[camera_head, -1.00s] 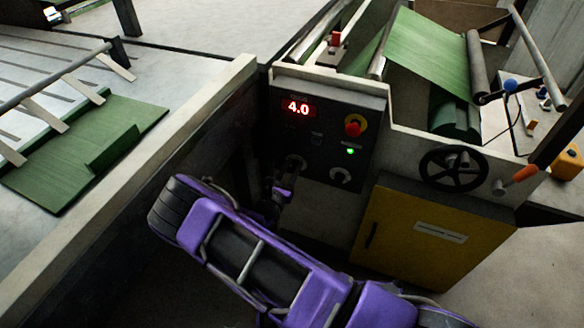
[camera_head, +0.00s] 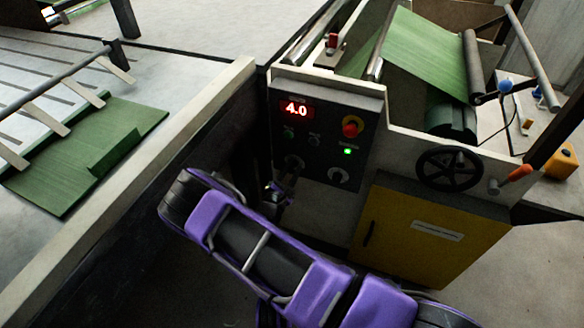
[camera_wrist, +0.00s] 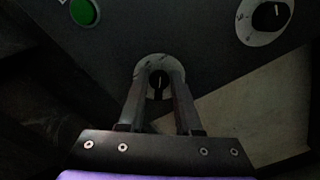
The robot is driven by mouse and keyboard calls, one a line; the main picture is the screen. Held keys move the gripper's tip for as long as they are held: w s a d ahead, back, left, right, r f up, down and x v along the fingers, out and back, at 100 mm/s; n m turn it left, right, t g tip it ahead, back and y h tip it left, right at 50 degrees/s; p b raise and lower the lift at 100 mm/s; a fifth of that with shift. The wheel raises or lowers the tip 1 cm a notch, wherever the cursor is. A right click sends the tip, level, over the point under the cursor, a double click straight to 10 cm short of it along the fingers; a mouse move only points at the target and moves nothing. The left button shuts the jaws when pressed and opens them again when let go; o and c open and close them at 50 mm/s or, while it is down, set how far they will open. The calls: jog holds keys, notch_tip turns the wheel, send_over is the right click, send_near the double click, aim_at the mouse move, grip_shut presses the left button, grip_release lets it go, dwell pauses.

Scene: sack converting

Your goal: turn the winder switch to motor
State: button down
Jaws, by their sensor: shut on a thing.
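The winder switch (camera_wrist: 145,65) is a black knob on a pale round plate, in the middle of the wrist view. In the head view its knob (camera_head: 293,161) is at the lower left of the dark control panel (camera_head: 364,110), partly hidden by my gripper. My gripper (camera_wrist: 159,80) has its two fingers on either side of the knob and is shut on it. The knob's pale line points roughly up in the wrist view. The plate's markings are too dark and small to read.
A second dial (camera_head: 338,175) sits to the right on the panel. A green button (camera_wrist: 83,12) is above left of the switch. A red stop button (camera_head: 351,127), a lit green lamp (camera_head: 348,151) and a display reading 4.0 (camera_head: 297,109) are above. A yellow cabinet (camera_head: 425,238) stands at the right.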

jog(key=shift+f+m, duration=0.1)
jog(key=shift+m, duration=0.5)
jog(key=c, duration=0.9)
grip_release()
jog(key=p+v, duration=0.1)
jog(key=v, duration=1.6)
jog(key=shift+s, duration=0.25)
